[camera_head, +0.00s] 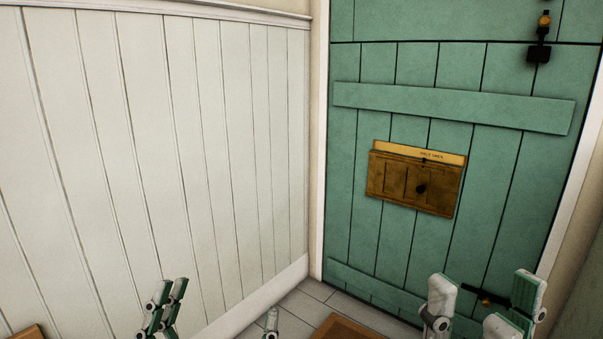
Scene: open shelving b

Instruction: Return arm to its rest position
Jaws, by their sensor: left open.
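My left gripper (218,306) shows at the bottom edge, left of centre. Its green and white fingers stand apart, with two on the left and one on the right. It is open, with nothing seen between the fingers. My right gripper (478,300) shows at the bottom right in front of the green door (400,250). Its fingers are also spread apart, with nothing seen between them. The palms and most of both arms are below the picture.
A white panelled wall (170,150) fills the left side. A wooden box (410,188) with a card in it is on the door, and a dark latch (540,45) is above. A brown mat (350,328) lies on the tiled floor. A brown edge (27,333) shows at the lower left.

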